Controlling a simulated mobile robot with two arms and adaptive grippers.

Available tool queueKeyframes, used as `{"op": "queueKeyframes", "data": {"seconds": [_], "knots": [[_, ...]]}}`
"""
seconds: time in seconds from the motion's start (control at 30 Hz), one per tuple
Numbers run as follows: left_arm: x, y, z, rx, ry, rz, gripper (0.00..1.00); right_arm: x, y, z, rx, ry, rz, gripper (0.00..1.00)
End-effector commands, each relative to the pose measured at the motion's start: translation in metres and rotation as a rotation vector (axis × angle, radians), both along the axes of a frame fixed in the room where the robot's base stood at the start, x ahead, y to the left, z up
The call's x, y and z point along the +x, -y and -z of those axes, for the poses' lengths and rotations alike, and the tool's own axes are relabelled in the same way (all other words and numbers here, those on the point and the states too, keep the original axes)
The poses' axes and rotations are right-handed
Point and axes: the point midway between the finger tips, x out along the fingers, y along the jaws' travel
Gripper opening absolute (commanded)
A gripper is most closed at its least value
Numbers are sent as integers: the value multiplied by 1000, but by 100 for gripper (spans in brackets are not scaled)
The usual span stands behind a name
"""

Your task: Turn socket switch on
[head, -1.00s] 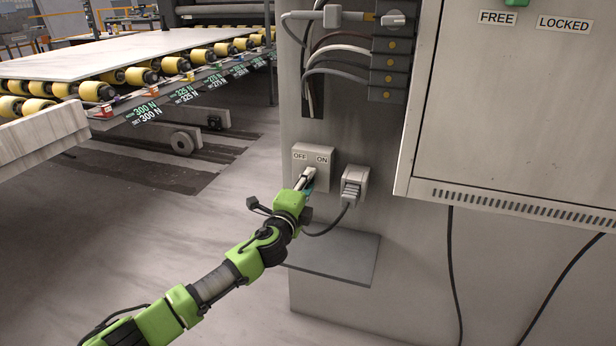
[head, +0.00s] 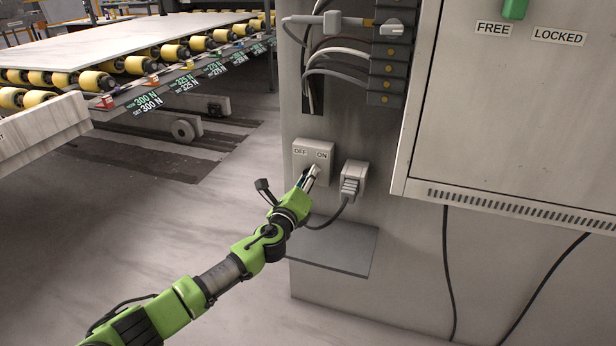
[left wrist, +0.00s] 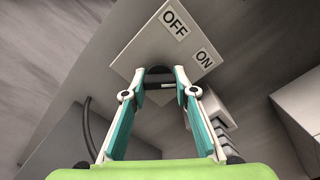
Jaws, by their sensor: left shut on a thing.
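The socket switch is a pale box (head: 301,163) on the side of the grey cabinet, labelled OFF on the left and ON on the right. It also shows in the left wrist view (left wrist: 140,50), with a dark knob (left wrist: 158,70) on its face. My right gripper is not in view.
A plugged-in grey connector (head: 353,180) with a cable sits close to the right of the switch box. A grey shelf plate (head: 335,248) juts out below. A cabinet door panel (head: 510,120) is at the right; a roller conveyor (head: 130,65) stands at the back left.

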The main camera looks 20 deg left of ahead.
Motion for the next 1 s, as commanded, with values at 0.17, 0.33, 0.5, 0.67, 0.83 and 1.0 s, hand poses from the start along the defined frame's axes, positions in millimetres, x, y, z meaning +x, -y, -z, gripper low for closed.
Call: {"op": "queueKeyframes", "data": {"seconds": [0.17,0.33,0.5,0.67,0.83,1.0], "knots": [[-1,1,2,15,-2,2,5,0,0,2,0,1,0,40],[-1,1,3,16,-2,2,5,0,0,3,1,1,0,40],[-1,1,3,16,-3,2,34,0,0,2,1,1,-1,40],[0,0,2,15,-2,1,44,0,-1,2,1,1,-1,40],[0,0,1,14,0,1,44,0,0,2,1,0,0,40],[-6,0,1,14,0,1,44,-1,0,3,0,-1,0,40]]}}
